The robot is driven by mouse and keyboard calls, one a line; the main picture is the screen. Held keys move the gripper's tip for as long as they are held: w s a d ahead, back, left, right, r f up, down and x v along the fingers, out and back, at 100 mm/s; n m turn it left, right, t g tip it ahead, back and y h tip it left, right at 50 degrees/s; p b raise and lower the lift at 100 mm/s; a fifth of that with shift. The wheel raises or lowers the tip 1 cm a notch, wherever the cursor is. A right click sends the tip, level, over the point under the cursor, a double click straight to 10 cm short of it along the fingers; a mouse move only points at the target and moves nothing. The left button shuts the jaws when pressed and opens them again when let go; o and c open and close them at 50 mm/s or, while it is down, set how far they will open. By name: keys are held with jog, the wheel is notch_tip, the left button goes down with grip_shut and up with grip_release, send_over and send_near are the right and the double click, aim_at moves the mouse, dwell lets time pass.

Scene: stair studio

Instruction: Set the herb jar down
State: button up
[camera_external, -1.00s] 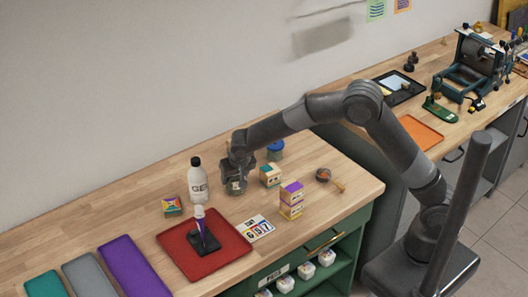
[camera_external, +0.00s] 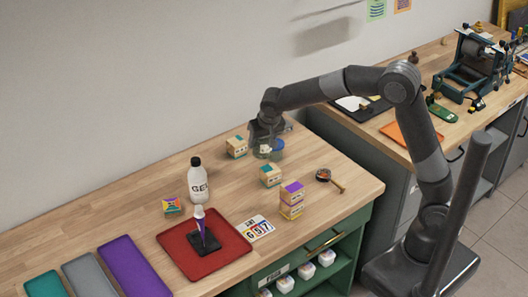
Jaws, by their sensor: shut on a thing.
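My gripper (camera_external: 264,142) is shut on a small glass jar, the herb jar (camera_external: 262,153), at the back of the wooden worktop (camera_external: 330,160). The jar looks upright and mostly clear; its upper part is hidden by the fingers. I cannot tell whether its bottom touches the worktop or is just above it. A jar with a blue top (camera_external: 278,150) stands close behind and to the right of it, partly covered by my gripper.
A block (camera_external: 236,147) stands left of the jar, and another (camera_external: 271,176) in front. A white bottle (camera_external: 196,180), stacked blocks (camera_external: 291,200), a round tool with a wooden handle (camera_external: 324,175) and a red mat (camera_external: 232,234) stand further off. The back-left worktop is clear.

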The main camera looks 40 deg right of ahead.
jog(key=s+a, duration=1.4)
jog(key=shift+m, duration=0.3)
jog(key=shift+s+a+f, duration=0.15)
jog(key=shift+s+f, duration=0.05)
jog(key=shift+f, duration=1.5)
jog(key=shift+s+a+f, duration=0.2)
jog(key=shift+f, duration=1.5)
jog(key=shift+s+a+f, duration=0.15)
jog(key=shift+s+f, duration=0.05)
jog(key=shift+f, duration=1.5)
jog(key=shift+f, duration=0.15)
jog(key=o, duration=1.1)
jog(key=shift+o, duration=0.2)
jog(key=v, duration=1.2)
